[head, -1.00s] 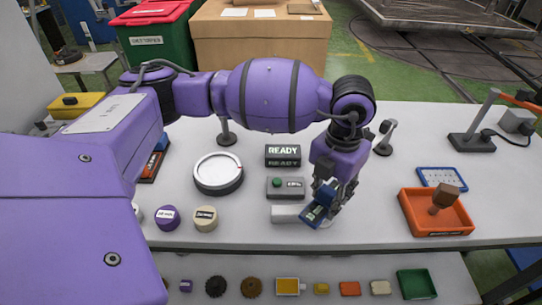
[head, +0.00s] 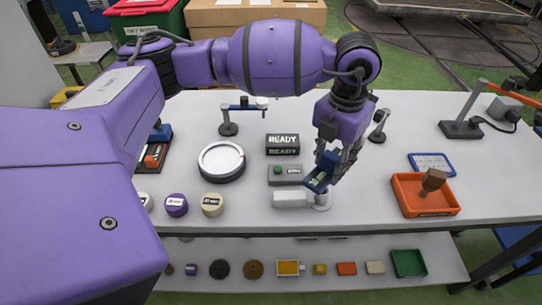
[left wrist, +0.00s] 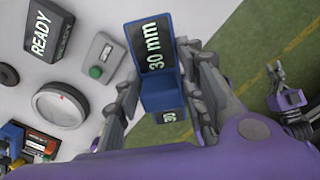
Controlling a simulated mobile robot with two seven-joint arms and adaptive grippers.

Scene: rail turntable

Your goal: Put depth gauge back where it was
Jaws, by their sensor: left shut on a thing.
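My left gripper (head: 326,172) is shut on a blue block-shaped gauge (head: 321,179), which looks like the depth gauge. In the left wrist view the gauge (left wrist: 158,92) sits between the fingers (left wrist: 158,100) and its dark display reads 30 mm. In the head view it is tilted, above the right end of a white block (head: 290,199). A small pale round post (head: 322,202) stands just below it there. The right gripper (left wrist: 276,88) shows small at the right of the left wrist view, away from the bench; its jaw opening is unclear.
Behind the white block are a grey box with green button (head: 285,173) and a READY sign (head: 283,145). A round dial (head: 221,161) lies left. An orange tray (head: 410,208) with a brown-headed object and a blue-framed card (head: 433,163) lie right. A lower shelf holds several parts.

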